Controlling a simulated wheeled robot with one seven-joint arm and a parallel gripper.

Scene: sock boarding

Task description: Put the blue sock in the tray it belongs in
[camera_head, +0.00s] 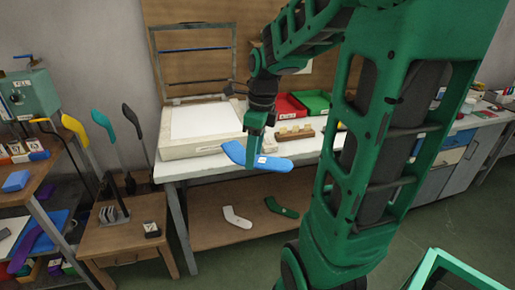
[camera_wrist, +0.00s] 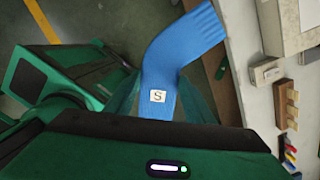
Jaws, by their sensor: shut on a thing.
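The blue sock (camera_head: 238,154) is held in the air in front of the table edge in the head view. It is a flat, bent shape with a white tag marked S, which reads clearly in the wrist view (camera_wrist: 180,62). My gripper (camera_head: 260,150) is shut on the sock near its tagged part and points down. In the wrist view the fingers (camera_wrist: 160,100) lie on either side of the sock. A red tray (camera_head: 287,107) and a green tray (camera_head: 313,101) stand on the table behind my gripper. The inside of both trays is only partly visible.
A white-topped press (camera_head: 200,125) with a raised frame stands at the table's left. A wooden block rack (camera_head: 295,132) sits in front of the trays. A white sock (camera_head: 236,217) and a green sock (camera_head: 281,208) lie on the lower shelf.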

